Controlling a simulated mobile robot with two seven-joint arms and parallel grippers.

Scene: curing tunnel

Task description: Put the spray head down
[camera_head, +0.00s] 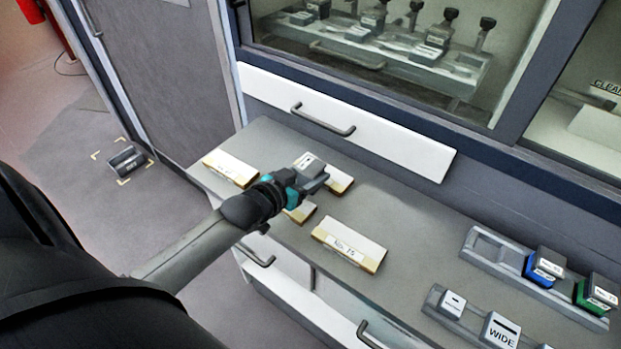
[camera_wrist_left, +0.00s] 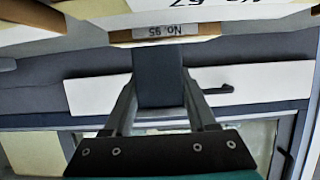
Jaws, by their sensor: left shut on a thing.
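My left gripper (camera_head: 314,182) reaches over the grey counter (camera_head: 400,220) and is shut on a small grey block, the spray head (camera_head: 309,162), which has a pale label on top. In the left wrist view the spray head (camera_wrist_left: 160,78) is a dark block between the two fingers. It is at the back pale labelled block (camera_head: 341,180); I cannot tell whether it touches it. In the left wrist view a label there reads No. 95 (camera_wrist_left: 168,31). My right gripper is not in view.
More labelled blocks lie at the left (camera_head: 230,168), partly under my gripper (camera_head: 300,212) and in front (camera_head: 350,245). A rail (camera_head: 487,250) at right holds blue (camera_head: 543,265) and green (camera_head: 596,294) heads. A white drawer front (camera_head: 400,147) and glazed cabinet stand behind.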

